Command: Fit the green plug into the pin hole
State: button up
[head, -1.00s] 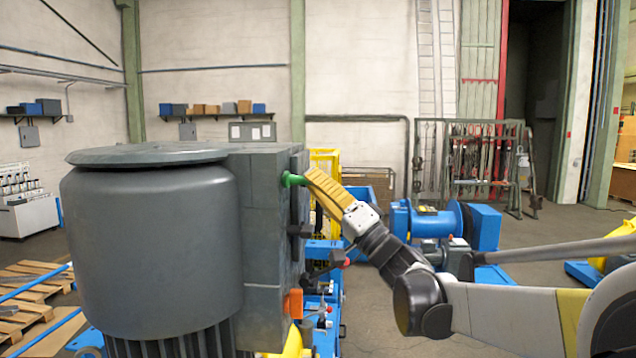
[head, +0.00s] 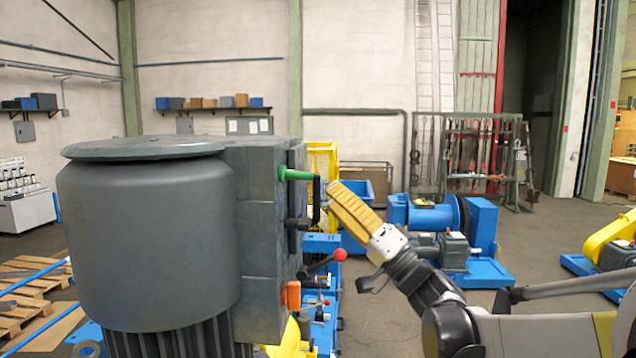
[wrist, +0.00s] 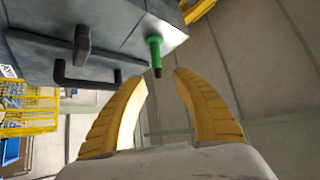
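The green plug (head: 296,175) sticks out sideways from the upper right face of the grey machine block (head: 262,235). In the wrist view the plug (wrist: 155,52) is green with a dark tip, and its other end meets the block. My gripper (head: 332,190) has yellow fingers and is a little to the right of the plug, apart from it. In the wrist view my gripper (wrist: 161,78) has its fingers spread with nothing between them, the plug's dark tip lying just beyond the fingertips. The pin hole itself is not visible.
A black handle (head: 317,200) stands out from the block's face close to my fingers. A red-knobbed lever (head: 340,255) and an orange part (head: 292,297) are lower down. Blue machinery (head: 432,217) stands on the floor behind.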

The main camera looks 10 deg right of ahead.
jog(key=shift+v, duration=2)
